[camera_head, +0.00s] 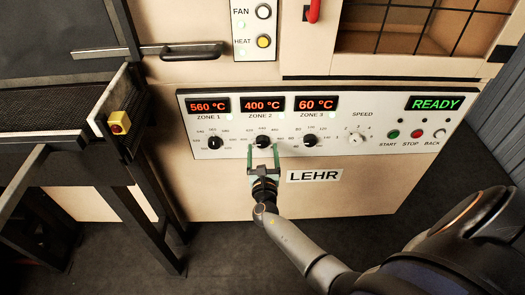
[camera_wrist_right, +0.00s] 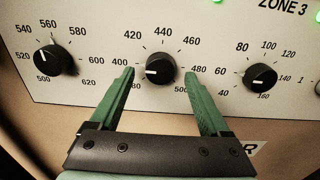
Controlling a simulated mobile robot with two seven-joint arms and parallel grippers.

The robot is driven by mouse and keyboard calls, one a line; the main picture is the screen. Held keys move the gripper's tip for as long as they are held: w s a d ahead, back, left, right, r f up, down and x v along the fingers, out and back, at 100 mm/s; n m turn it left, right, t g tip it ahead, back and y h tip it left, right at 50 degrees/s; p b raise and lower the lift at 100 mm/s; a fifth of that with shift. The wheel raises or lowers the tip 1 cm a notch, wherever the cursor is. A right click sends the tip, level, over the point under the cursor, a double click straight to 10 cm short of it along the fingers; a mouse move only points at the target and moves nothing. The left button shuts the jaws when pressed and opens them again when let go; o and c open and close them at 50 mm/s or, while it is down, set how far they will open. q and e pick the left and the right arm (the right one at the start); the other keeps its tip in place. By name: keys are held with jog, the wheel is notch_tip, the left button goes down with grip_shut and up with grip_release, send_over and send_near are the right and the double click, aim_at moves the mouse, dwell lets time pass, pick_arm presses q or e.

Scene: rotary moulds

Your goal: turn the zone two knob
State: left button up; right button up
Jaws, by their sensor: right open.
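The zone two knob (camera_head: 262,141) is a round black knob on the white control panel, under a red display (camera_head: 262,104) reading 400 °C. In the right wrist view the knob (camera_wrist_right: 160,69) is in the middle, and its white mark points left, near the 400 label. My right gripper (camera_head: 263,150) is open, with green fingers pointing at the panel. In the right wrist view its fingertips (camera_wrist_right: 159,73) appear left and right of the knob, with gaps on both sides. I cannot tell how far they are from the panel face. My left gripper is not in view.
The zone one knob (camera_head: 212,142) and zone three knob (camera_head: 310,140) flank it. Further right are the speed knob (camera_head: 356,138), start (camera_head: 393,134), stop (camera_head: 417,133) and back (camera_head: 440,134) buttons. A dark conveyor frame (camera_head: 120,150) with a yellow emergency switch (camera_head: 120,122) stands left.

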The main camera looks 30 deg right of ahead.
jog(key=shift+x, duration=0.75)
jog(key=shift+c, duration=0.3)
grip_shut()
